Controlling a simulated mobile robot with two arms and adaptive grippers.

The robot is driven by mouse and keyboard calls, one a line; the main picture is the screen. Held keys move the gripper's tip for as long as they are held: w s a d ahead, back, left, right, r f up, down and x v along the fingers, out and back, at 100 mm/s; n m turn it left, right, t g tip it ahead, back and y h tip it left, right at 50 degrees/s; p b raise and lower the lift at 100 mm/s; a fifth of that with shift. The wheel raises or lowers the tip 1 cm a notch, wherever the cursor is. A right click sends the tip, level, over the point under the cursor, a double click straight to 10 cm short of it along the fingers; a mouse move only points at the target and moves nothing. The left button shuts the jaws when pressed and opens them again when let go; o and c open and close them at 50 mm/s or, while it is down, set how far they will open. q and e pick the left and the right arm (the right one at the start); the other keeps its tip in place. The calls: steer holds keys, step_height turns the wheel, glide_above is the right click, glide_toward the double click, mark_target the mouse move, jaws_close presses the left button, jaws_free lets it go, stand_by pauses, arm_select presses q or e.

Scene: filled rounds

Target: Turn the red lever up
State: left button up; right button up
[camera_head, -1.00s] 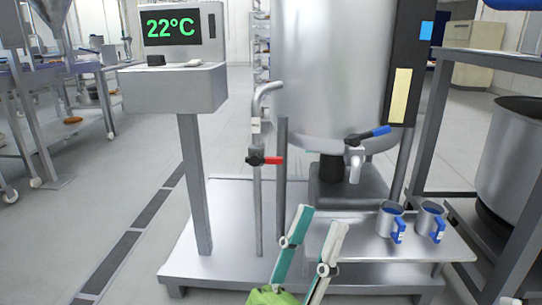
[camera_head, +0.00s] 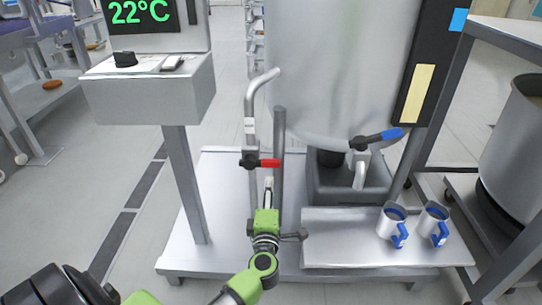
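The red lever (camera_head: 269,163) sits on a black valve body on a thin vertical metal pipe (camera_head: 251,130). It lies about level and points right. My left gripper (camera_head: 268,184), on a green and black arm from the bottom, is just below the red lever with its fingertips pointing up. I cannot tell whether they touch the lever. The fingers show as one narrow strip, so their opening is hidden. My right gripper is not in view.
A blue lever (camera_head: 391,134) is on the tank tap at the right. Two mugs (camera_head: 391,223) (camera_head: 433,223) stand on the metal shelf (camera_head: 330,240). The large steel tank (camera_head: 335,70) is behind. A display post (camera_head: 187,185) stands left. A vertical bar (camera_head: 279,150) is close right of the pipe.

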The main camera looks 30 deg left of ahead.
mark_target(270, 166)
arm_select(q)
steer(key=b+x, duration=0.1)
steer(key=x, duration=0.7)
steer(key=shift+w+b, duration=0.1)
steer(key=shift+b, duration=0.3)
steer(key=b+x, duration=0.1)
steer(key=x, duration=0.3)
steer(key=shift+w, duration=0.15)
steer(key=shift+w+a+r, duration=0.1)
steer(key=shift+w+a, duration=0.1)
steer(key=shift+w, duration=0.1)
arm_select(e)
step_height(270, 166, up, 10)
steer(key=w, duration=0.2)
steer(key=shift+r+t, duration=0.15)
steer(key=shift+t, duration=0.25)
arm_select(q)
jaws_close()
